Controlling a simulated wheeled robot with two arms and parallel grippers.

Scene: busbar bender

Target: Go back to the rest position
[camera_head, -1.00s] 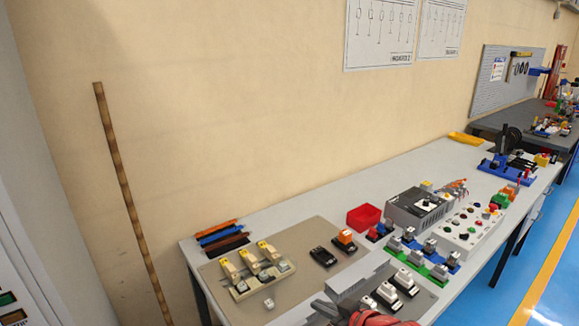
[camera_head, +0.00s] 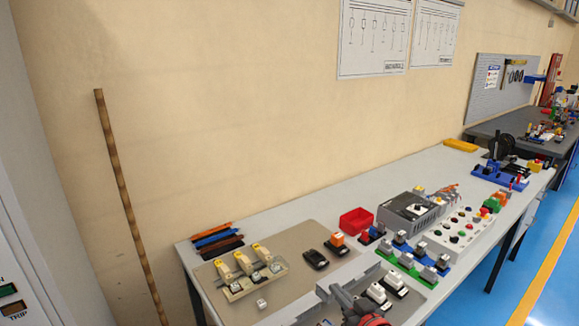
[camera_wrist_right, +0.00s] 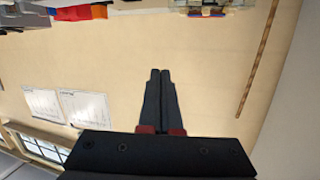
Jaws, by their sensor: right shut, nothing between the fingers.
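My right gripper (camera_wrist_right: 160,74) is shut and empty in the right wrist view. Its two dark fingers lie side by side against the beige wall. In the head view, part of my right arm and gripper (camera_head: 348,299) shows at the bottom centre, grey with red, over the near part of the bench. Its fingertips are hard to make out there. My left gripper does not show in either view.
A long grey bench (camera_head: 330,196) runs along the wall. It carries yellow-topped parts (camera_head: 244,262), a red bin (camera_head: 357,220), a grey box (camera_head: 410,210) and several small switches. A thin brown strip (camera_head: 127,205) leans on the wall at left.

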